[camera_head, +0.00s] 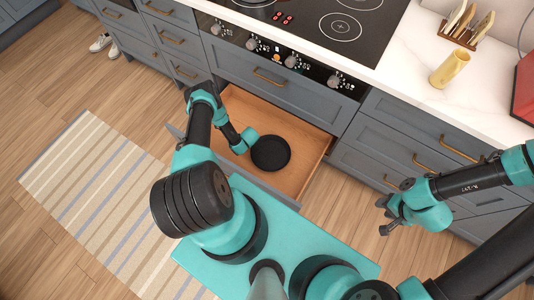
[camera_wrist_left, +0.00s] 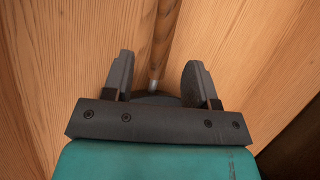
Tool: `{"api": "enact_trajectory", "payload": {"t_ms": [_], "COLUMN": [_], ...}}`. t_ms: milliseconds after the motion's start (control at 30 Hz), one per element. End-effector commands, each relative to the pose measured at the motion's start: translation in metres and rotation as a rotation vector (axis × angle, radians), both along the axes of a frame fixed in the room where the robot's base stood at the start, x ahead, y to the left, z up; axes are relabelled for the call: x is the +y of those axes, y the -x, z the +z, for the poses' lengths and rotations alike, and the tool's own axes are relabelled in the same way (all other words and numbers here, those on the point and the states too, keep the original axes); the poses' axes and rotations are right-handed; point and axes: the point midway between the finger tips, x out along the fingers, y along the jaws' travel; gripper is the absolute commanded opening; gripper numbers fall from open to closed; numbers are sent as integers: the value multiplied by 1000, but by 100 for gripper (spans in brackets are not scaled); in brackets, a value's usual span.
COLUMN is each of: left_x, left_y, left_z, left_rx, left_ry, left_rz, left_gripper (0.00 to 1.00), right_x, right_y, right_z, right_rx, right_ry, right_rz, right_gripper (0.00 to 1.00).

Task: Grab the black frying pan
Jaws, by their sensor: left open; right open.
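The black frying pan (camera_head: 271,153) lies in the open drawer in the head view. In the left wrist view a brown wooden handle (camera_wrist_left: 165,40) with a metal end runs down between the fingers toward a dark edge, which looks like the pan's. My left gripper (camera_wrist_left: 160,82) is open, with one finger on each side of the handle's line; I cannot tell whether they touch it. In the head view my left wrist reaches into the drawer beside the pan, and its fingers are hidden. My right gripper (camera_head: 385,214) is open and empty, right of the drawer.
The wooden drawer (camera_head: 311,167) is pulled out below the stove (camera_head: 325,22). Grey cabinets flank it. A yellow cup (camera_head: 449,69) and a rack (camera_head: 465,28) stand on the white counter. A striped rug (camera_head: 95,185) lies on the floor at left.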

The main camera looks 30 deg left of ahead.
Motion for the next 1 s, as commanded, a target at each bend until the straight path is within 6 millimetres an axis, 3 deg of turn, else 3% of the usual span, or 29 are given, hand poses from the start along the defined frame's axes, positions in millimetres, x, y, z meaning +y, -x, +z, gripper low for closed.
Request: {"api": "enact_trajectory", "payload": {"t_ms": [333, 700, 1000], "left_x": [2, 16, 20], "left_y": [-1, -6, -7], "left_z": [-4, -39, -47], "left_rx": [0, 0, 0], "left_ry": [-1, -1, 0], "left_rz": [0, 1, -1], "left_gripper": [53, 53, 53], "right_x": [0, 0, 0], "right_y": [0, 0, 0], "right_z": [0, 0, 0], "right_rx": [0, 0, 0], "right_ry": [0, 0, 0], "right_rz": [0, 0, 0], "right_gripper": [43, 43, 43]}}
